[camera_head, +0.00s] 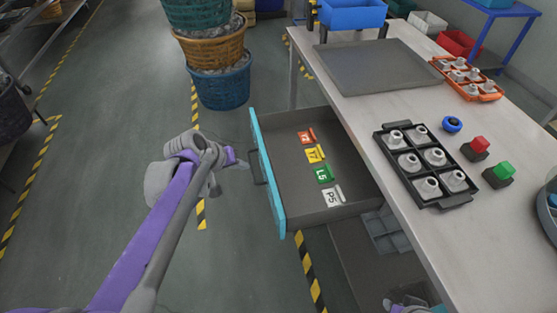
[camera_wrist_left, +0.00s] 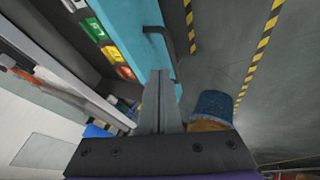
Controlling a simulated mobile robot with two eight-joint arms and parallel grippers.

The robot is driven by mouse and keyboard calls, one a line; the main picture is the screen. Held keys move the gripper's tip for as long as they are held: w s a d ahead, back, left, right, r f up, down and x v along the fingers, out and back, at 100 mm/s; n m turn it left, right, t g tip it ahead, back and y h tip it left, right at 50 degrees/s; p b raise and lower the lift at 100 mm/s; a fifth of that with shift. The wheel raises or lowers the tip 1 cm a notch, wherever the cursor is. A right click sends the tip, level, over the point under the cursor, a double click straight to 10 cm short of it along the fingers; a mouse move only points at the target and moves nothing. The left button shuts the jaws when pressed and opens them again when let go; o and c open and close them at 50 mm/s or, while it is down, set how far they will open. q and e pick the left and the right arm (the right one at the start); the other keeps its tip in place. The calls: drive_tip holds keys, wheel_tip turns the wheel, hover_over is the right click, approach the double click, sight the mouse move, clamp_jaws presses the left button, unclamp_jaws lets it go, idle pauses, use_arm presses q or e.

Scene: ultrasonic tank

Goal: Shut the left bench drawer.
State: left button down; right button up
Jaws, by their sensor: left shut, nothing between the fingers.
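The left bench drawer (camera_head: 300,205) is pulled out from the bench, with a turquoise front (camera_head: 265,175) and a dark bar handle (camera_head: 257,168). Red, yellow, green and white labelled cards lie inside. My left gripper (camera_head: 244,164) is shut and empty, just outside the front near the handle. In the left wrist view my shut fingers (camera_wrist_left: 159,85) point at the turquoise front (camera_wrist_left: 125,22), beside the handle (camera_wrist_left: 163,40). I cannot tell whether they touch it. What seems to be my right gripper (camera_head: 408,304) shows partly at the bottom edge; its fingers are unclear.
The bench top (camera_head: 370,115) holds a black rack (camera_head: 425,195) of grey parts, an orange rack (camera_head: 470,93), red and green buttons and a grey mat (camera_head: 380,68). Stacked baskets (camera_head: 222,85) stand beyond the drawer. The floor left of it is clear.

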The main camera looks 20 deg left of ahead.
use_arm(q)
drive_tip(key=b+x, duration=0.1)
drive_tip(key=x, duration=0.8)
drive_tip(key=shift+f, duration=0.3)
use_arm(e)
drive_tip(key=shift+s+f, duration=0.35)
drive_tip(key=shift+f, duration=0.4)
use_arm(q)
drive_tip(key=shift+w+d, duration=0.1)
drive_tip(key=w+d, duration=0.5)
drive_tip(key=d, duration=0.3)
drive_tip(key=w+d, duration=0.6)
drive_tip(key=d, duration=0.3)
drive_tip(key=w+d, duration=0.6)
drive_tip(key=d, duration=0.2)
drive_tip(key=shift+d, duration=0.15)
drive_tip(key=shift+w+d+r, duration=0.1)
drive_tip(key=shift+r, duration=0.05)
use_arm(e)
drive_tip(key=shift+r, duration=0.35)
use_arm(q)
drive_tip(key=shift+r, duration=0.1)
